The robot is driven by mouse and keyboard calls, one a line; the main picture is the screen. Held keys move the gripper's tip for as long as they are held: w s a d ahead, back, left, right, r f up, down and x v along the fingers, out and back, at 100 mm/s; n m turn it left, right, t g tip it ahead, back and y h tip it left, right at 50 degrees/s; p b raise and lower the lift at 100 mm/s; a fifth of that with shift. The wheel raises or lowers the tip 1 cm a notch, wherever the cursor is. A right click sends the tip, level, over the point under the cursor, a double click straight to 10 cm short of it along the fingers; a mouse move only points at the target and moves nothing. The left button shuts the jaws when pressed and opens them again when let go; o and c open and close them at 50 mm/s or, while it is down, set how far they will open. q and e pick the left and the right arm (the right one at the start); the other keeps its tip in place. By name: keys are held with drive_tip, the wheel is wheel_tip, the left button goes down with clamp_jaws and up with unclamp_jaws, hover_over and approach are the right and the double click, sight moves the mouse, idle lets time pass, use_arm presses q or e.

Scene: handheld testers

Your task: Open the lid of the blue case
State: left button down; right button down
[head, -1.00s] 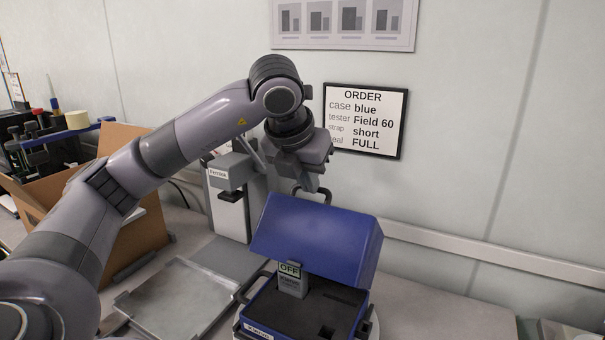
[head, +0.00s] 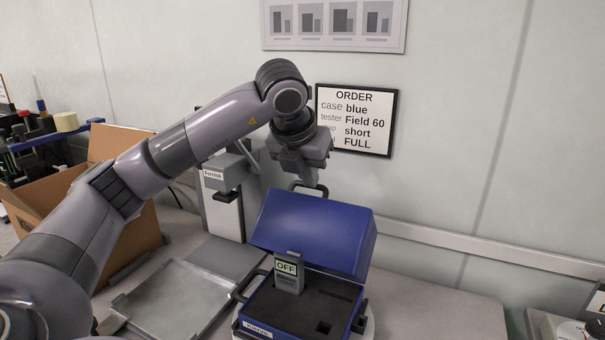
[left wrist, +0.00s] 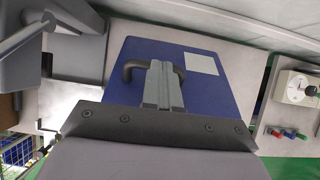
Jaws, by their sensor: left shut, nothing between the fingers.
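Inside is dark foam with cutouts, and a grey tester (head: 289,273) reading OFF stands upright at the left. My left gripper (head: 312,186) is behind and above the lid's top edge, close to the dark handle (head: 296,186). In the left wrist view, the shut fingers (left wrist: 162,86) lie in front of the lid (left wrist: 205,92) and the handle (left wrist: 134,66). I cannot tell whether they touch it. My right gripper is not in view.
A grey metal tray (head: 172,297) lies left of the case. A press-like stand (head: 223,209) is behind it, and an open cardboard box (head: 128,230) is farther left. An order sign (head: 357,120) hangs on the wall. The bench right of the case (head: 440,300) is clear.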

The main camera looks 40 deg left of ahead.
use_arm(q)
drive_tip(key=shift+w, duration=0.45)
drive_tip(key=shift+w+a+f+p, duration=0.35)
drive_tip(key=shift+w+a+f, duration=0.25)
drive_tip(key=shift+w, duration=0.95)
drive_tip(key=shift+w+a+f+p, duration=0.35)
drive_tip(key=shift+w+a+f, duration=0.15)
drive_tip(key=shift+w, duration=1)
drive_tip(key=shift+w+a+f+p, duration=0.35)
drive_tip(key=shift+w+a+f, duration=0.25)
drive_tip(key=shift+w, duration=0.95)
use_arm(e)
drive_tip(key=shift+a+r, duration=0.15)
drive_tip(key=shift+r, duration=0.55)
use_arm(q)
drive_tip(key=shift+d, duration=0.1)
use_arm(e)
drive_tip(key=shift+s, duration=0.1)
